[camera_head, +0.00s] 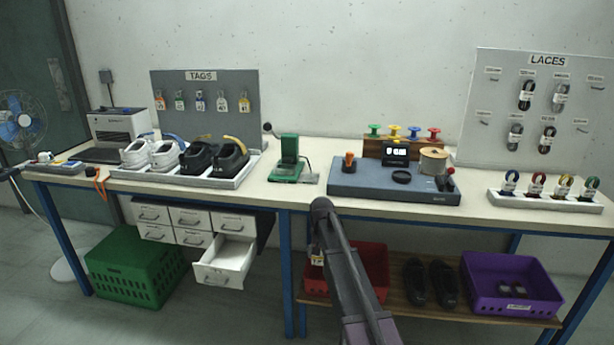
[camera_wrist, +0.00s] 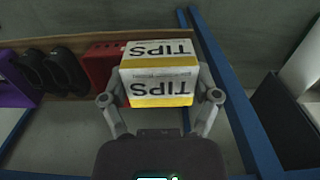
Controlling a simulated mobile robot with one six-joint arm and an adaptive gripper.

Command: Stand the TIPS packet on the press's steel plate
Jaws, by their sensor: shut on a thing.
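The TIPS packet (camera_wrist: 160,88) is a small white and yellow box. It sits between the two fingers of my gripper (camera_wrist: 162,78) in the wrist view, and its lettering reads upside down there. In the head view my gripper (camera_head: 317,250) is in front of the bench, below the tabletop edge, with a small part of the packet (camera_head: 317,261) showing. The green press (camera_head: 289,150) stands on the bench, up and to the left of my gripper.
An open drawer (camera_head: 225,262), a red crate (camera_head: 374,262) and a purple crate (camera_head: 512,285) are below the tabletop.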

